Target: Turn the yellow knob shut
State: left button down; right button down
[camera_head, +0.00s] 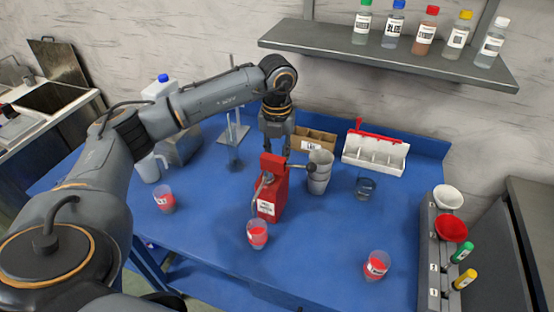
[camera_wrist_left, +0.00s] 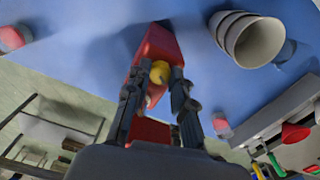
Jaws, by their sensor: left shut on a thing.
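The red dispenser (camera_head: 268,205) with a white label stands upright on the blue table (camera_head: 205,250). The yellow knob (camera_wrist_left: 160,72) on it shows in the left wrist view, between my two left fingertips. My left gripper (camera_head: 275,148) reaches down onto the top of the dispenser from above and is shut on the knob. In the head view the gripper and the dispenser's top hide the knob. How far the knob is turned cannot be told. A clear cup with red contents (camera_head: 257,236) stands in front of the dispenser. My right gripper is in neither view.
Stacked grey cups (camera_head: 320,172) stand close right of the dispenser. Other cups with red contents stand at left (camera_head: 165,200) and front right (camera_head: 377,266). A white rack (camera_head: 375,153) is behind; a shelf (camera_head: 400,60) with several bottles hangs above.

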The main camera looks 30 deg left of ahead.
pick_arm(q)
jog(key=m+b, duration=0.3)
jog(key=m, duration=0.2)
jog(key=shift+m, duration=0.3)
jog(key=shift+m+b, duration=0.5)
jog(key=shift+m, duration=0.7)
jog(key=shift+m+b, duration=0.5)
jog(key=shift+m, duration=1)
jog(key=c, duration=1.1)
grip_release()
jog(key=shift+r, duration=0.1)
notch_tip(320, 180, up, 12)
jog(key=shift+f, duration=0.1)
